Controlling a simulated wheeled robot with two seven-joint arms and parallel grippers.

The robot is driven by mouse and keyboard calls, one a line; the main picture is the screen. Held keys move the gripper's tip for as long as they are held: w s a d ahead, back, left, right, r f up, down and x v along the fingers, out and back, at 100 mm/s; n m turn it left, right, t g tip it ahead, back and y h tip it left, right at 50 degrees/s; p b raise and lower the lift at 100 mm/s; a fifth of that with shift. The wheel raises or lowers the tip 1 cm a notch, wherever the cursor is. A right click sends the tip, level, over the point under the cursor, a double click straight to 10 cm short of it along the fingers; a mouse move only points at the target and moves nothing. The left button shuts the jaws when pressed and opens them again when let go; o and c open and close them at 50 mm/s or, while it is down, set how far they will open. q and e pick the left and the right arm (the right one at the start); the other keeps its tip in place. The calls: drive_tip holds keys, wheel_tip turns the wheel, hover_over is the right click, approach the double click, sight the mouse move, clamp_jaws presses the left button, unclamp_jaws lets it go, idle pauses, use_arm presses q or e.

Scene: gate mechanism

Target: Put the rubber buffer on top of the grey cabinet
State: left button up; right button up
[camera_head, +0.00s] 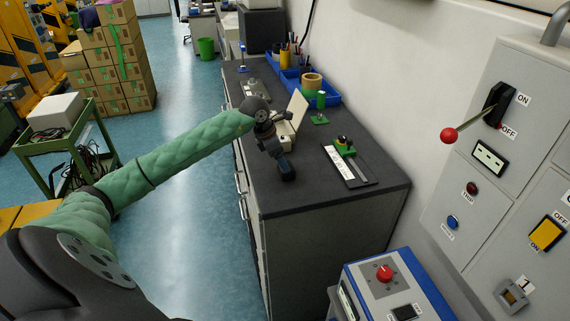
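My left arm, in a green sleeve, reaches in from the left over the grey cabinet (330,228) with its dark top. My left gripper (287,172) is small and dark and points down at the near part of the cabinet top. A dark block-like shape is at its tip. I cannot tell whether this is the fingers or the rubber buffer, nor whether it touches the top. No other object is clearly the rubber buffer. My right gripper is not in view.
On the cabinet top are a black-and-white plate with a green part (348,165), a green piece (320,118), a blue tray (330,97) and a cream panel (297,108). The near right corner is clear. A blue box with a red knob (384,273) stands in front.

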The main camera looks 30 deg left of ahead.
use_arm(q)
drive_tip(key=v, duration=0.6)
drive_tip(key=shift+r, duration=0.2)
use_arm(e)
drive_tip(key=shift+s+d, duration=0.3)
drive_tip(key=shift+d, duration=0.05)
use_arm(q)
drive_tip(key=shift+s, duration=0.1)
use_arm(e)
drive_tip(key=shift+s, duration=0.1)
